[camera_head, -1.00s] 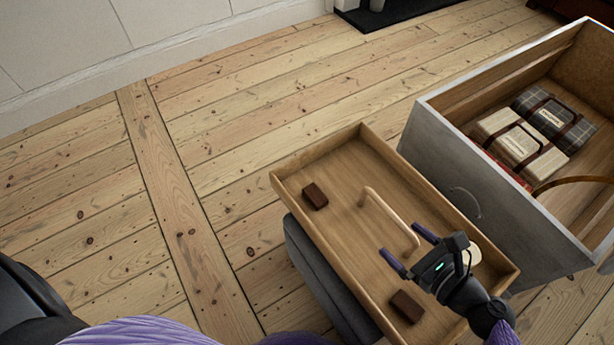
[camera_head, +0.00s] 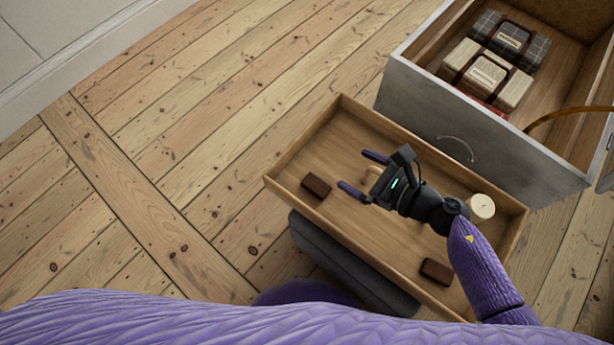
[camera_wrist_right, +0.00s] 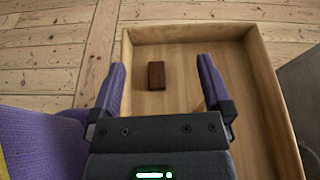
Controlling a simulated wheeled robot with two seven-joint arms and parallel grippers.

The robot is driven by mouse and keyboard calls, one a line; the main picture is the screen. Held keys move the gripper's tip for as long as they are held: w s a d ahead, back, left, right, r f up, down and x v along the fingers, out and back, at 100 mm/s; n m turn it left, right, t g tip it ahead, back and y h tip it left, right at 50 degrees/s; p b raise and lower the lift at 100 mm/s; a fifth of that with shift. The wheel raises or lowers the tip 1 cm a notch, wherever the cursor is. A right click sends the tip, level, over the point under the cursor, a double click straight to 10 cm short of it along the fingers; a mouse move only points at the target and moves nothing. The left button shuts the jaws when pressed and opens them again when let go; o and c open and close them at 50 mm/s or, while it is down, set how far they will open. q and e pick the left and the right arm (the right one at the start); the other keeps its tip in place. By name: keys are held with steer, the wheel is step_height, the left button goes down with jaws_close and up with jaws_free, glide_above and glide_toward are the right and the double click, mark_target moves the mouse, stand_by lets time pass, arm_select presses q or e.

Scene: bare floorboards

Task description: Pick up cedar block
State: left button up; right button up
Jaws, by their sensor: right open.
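Two small dark brown blocks lie in a shallow wooden tray (camera_head: 318,126); I cannot tell by look which is cedar. One block (camera_head: 316,186) is near the tray's left end, the other block (camera_head: 437,271) near its front right. My right gripper (camera_head: 360,172) is open and empty over the tray, its fingers pointing toward the left block and still apart from it. In the right wrist view, that block (camera_wrist_right: 156,75) appears between the open fingertips (camera_wrist_right: 161,66), beyond them. My left gripper is not in view.
A cream round piece (camera_head: 482,207) sits in the tray's right part. The tray rests on a grey box (camera_head: 350,268). A grey-fronted open crate (camera_head: 430,110) with strapped bundles (camera_head: 488,72) stands right. Floor left is clear.

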step_height(320, 180, down, 2)
steer(key=b, duration=0.1)
arm_select(q)
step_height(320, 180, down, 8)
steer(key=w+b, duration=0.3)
steer(key=b, duration=0.6)
arm_select(e)
steer(key=g, duration=0.1)
glide_toward(317, 185)
steer(key=shift+m, duration=0.4)
steer(key=b+x, duration=0.2)
steer(key=x, duration=0.3)
steer(key=shift+s+a, duration=0.1)
steer(key=shift+s, duration=0.05)
steer(key=b+x, duration=0.2)
steer(key=x, duration=0.1)
steer(key=shift+w+a+f, duration=0.2)
steer(key=shift+w+f, duration=0.05)
steer(key=shift+w, duration=0.05)
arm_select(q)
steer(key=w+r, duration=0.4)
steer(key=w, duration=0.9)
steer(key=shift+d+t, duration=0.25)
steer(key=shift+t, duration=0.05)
arm_select(e)
steer(key=shift+w+a, duration=0.15)
steer(key=shift+a, duration=0.05)
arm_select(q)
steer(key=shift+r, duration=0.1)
